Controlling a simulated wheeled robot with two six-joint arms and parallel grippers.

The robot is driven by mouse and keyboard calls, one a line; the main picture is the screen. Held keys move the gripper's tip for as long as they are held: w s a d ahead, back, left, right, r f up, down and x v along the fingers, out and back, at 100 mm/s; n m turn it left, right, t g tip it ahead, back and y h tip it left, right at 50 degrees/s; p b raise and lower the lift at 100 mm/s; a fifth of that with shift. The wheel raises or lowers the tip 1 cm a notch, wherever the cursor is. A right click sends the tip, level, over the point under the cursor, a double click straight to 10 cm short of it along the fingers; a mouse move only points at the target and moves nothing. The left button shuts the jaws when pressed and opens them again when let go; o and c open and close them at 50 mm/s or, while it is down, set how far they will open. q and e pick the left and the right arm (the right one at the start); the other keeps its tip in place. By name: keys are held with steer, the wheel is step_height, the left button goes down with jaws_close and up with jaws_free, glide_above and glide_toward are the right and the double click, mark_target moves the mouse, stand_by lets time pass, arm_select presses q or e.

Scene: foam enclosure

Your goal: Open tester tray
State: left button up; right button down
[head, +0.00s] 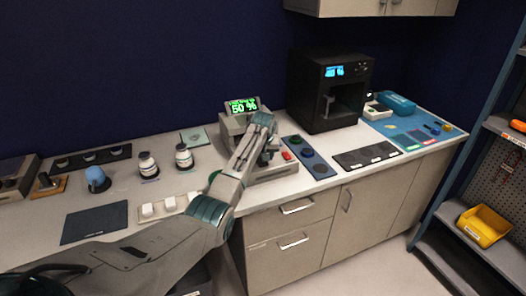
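The tester (233,126) is a light grey device on the counter, with a tilted screen (243,106) showing green text that reads 50 %. A low grey part with a red button (286,155) extends at its front; I cannot tell whether this is the tray or how far out it sits. My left arm reaches across from the lower left, and my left gripper (266,143) is over the tester's front. The arm hides much of the tester, and the fingertips are too small and covered to read. My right gripper is out of view.
A blue strip with round dark pads (312,157) lies right of the tester. A black printer-like box (330,92) stands behind it. A shelf with a yellow bin (484,226) stands right.

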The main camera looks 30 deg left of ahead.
arm_select(q)
steer(key=b+v, duration=0.3)
steer(key=v, duration=0.7)
steer(key=shift+r, duration=0.35)
steer(key=shift+s+d, duration=0.15)
